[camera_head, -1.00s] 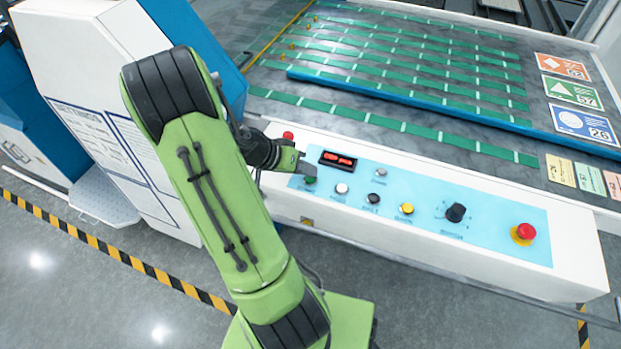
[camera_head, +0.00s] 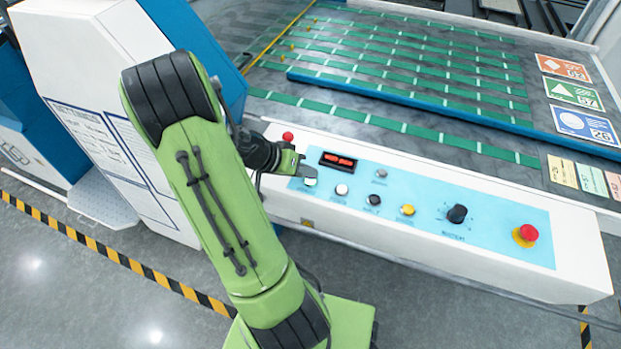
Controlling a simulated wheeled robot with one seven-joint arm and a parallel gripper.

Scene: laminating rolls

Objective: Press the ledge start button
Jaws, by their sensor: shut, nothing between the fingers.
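The ledge start button appears to be the green, pale-lit button (camera_head: 310,181) at the left end of the light blue control panel (camera_head: 480,235); its label is too small to read. My gripper (camera_head: 304,170) is shut and empty, just above and behind this button at the panel's left end. I cannot tell whether the fingertips touch the button. The panel lies along the white ledge (camera_head: 575,265) of the machine.
Beside the button are a red-digit display (camera_head: 338,159), a white button (camera_head: 342,189), a black button (camera_head: 374,200), a yellow button (camera_head: 407,209), a dark knob (camera_head: 457,213) and a red mushroom button (camera_head: 527,233). A small red knob (camera_head: 288,136) stands behind my gripper.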

